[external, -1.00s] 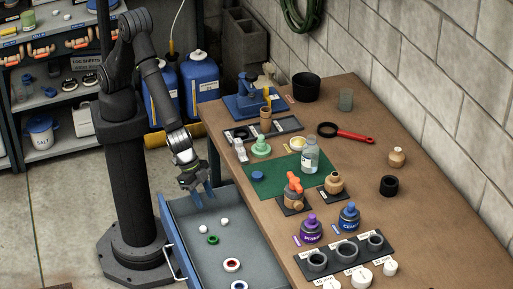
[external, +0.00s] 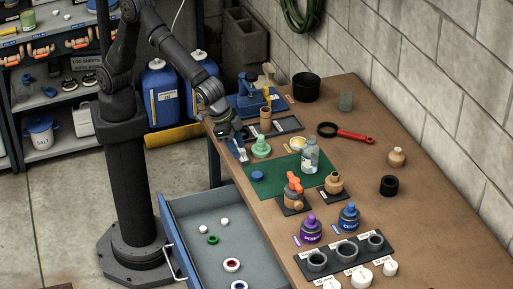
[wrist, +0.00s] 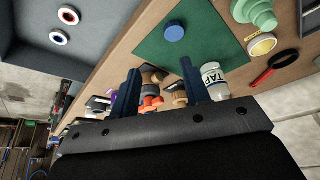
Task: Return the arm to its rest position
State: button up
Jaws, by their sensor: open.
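My gripper (external: 240,152) is at the left edge of the wooden bench, close to the pale green stepped fitting (external: 261,147). In the wrist view my gripper (wrist: 160,85) shows its two blue fingers spread apart with nothing held between them. Behind the fingers in that view are the green mat (wrist: 185,50), a blue cap (wrist: 174,31) and a labelled clear bottle (wrist: 214,79). My arm reaches from its post across to the bench with the gripper tilted downward. The exact gap to the bench top cannot be told.
The open drawer (external: 180,217) juts from the bench front with several rings and white balls inside. A blue tool (external: 246,104), a dark tray (external: 287,124) and a red-handled ring (external: 355,135) lie near the gripper. Blue jugs (external: 160,94) stand behind my arm.

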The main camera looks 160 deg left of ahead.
jog(key=a+f, duration=0.2)
jog(key=a, duration=0.1)
jog(key=a+f, duration=0.3)
jog(key=a, duration=0.1)
jog(key=s+a+f, duration=0.1)
jog(key=a+f, duration=0.2)
jog(key=a, duration=0.1)
jog(key=shift+a+f, duration=0.15)
jog(key=shift+f, duration=0.65)
